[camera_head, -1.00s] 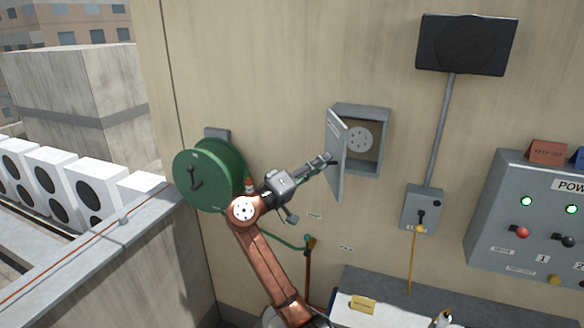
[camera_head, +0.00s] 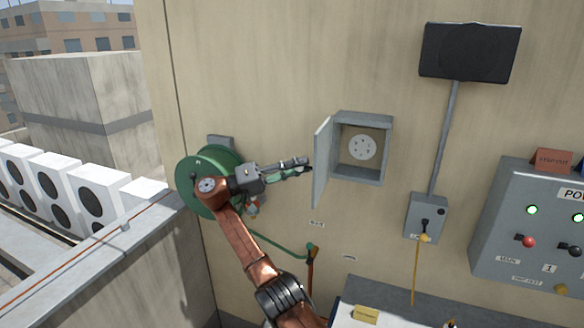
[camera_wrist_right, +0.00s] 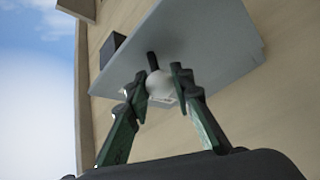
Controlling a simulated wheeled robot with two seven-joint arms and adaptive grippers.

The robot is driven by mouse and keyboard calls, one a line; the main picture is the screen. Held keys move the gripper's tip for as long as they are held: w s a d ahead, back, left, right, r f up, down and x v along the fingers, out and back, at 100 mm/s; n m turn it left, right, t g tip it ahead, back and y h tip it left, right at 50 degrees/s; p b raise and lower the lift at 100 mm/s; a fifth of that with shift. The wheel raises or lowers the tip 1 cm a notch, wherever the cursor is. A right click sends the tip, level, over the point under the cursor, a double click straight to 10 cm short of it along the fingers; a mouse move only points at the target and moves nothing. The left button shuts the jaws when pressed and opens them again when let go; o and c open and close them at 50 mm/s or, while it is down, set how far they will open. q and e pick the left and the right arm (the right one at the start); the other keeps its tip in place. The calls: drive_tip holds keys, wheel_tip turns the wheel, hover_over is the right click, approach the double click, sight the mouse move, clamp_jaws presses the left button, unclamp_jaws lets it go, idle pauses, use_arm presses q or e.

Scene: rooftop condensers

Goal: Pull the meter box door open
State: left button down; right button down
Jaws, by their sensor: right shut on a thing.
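The meter box (camera_head: 361,178) is a grey wall box with a round white meter (camera_head: 362,147) inside. Its grey door (camera_head: 322,165) is hinged on the left and stands swung out, wide open, so the inside shows. My right gripper (camera_head: 305,166) is at the door's outer part in the head view. In the right wrist view, the fingers of my right gripper (camera_wrist_right: 163,80) are shut on a pale round knob (camera_wrist_right: 159,88) on the door panel (camera_wrist_right: 205,45). My left gripper is not in view.
A green hose reel (camera_head: 190,180) is on the wall behind my right arm. A switch box (camera_head: 426,213) and power panel (camera_head: 515,225) are to the right, with a dark screen (camera_head: 470,52) above. A bench (camera_head: 420,295) is below.

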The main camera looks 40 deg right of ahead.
drive_tip(key=shift+r, duration=0.1)
drive_tip(key=c, duration=2.1)
unclamp_jaws()
drive_tip(key=o, duration=0.4)
drive_tip(key=shift+d, duration=0.15)
drive_tip(key=shift+o, duration=0.2)
drive_tip(key=shift+w+a, duration=0.1)
drive_tip(key=shift+a, duration=0.15)
drive_tip(key=v, duration=0.7)
drive_tip(key=shift+w, duration=0.1)
drive_tip(key=shift+a, duration=0.1)
